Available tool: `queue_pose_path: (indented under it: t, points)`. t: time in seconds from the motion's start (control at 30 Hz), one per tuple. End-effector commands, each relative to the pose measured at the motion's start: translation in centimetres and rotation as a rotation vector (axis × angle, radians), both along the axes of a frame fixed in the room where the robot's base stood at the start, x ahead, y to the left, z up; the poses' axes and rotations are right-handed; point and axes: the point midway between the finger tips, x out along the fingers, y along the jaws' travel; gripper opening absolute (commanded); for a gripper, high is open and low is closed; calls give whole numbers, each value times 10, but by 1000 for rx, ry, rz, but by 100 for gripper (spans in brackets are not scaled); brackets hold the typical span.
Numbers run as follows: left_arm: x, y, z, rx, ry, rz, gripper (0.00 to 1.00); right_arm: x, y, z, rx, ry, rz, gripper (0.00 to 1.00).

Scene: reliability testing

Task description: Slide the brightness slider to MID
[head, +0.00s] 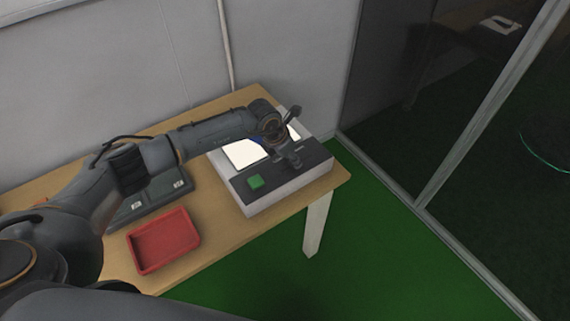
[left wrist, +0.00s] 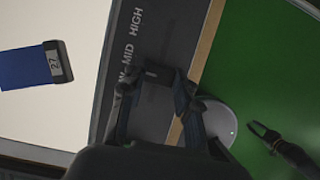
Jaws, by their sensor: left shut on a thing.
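The brightness slider is on the dark panel of the white device (head: 286,197) on the table. In the left wrist view, its dark knob (left wrist: 158,71) sits beside the printed labels, near MID (left wrist: 129,56) and the partly hidden lower label. HIGH (left wrist: 137,20) is further up and clear of the knob. My left gripper (head: 292,162) reaches down over the panel. Its fingers (left wrist: 152,84) are shut on the slider knob; the exact contact is partly hidden. My right gripper (left wrist: 264,133) appears at the right of the left wrist view, fingers apart and empty over the green floor.
A lit white panel (head: 243,153) carries a blue object (left wrist: 25,80) with a label reading 27. A green button (head: 255,182) is on the device front. A red tray (head: 163,241) and a dark grey case (head: 150,200) are on the wooden table (head: 222,238).

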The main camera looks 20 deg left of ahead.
Motion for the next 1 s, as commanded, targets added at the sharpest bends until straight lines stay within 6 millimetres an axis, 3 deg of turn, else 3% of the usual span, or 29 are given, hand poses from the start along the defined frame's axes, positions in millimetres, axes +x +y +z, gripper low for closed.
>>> queue_pose_path:
  t: [0.07, 0.37, 0.4, 0.5, 0.83, 1.0]
  points:
    - [9, -6, -3, -3, -5, 0, 0, 0, 0, -12, 0, 0, 0, 28]
    - [10, -7, 0, 1, -1, 0, 0, 1, 0, -11, 0, -1, 0, 28]
    - [10, -7, 0, 1, -1, 0, 34, 1, 0, -11, 0, -1, 0, 28]
    - [10, -7, 1, 1, -1, 0, 54, 1, 0, -11, 0, -1, 0, 28]
    - [10, -7, 2, 0, -1, 0, 55, 0, -4, -11, -4, 0, 2, 28]
    - [6, -3, 19, -1, -5, 0, 55, 0, -2, -11, -3, -1, 1, 28]
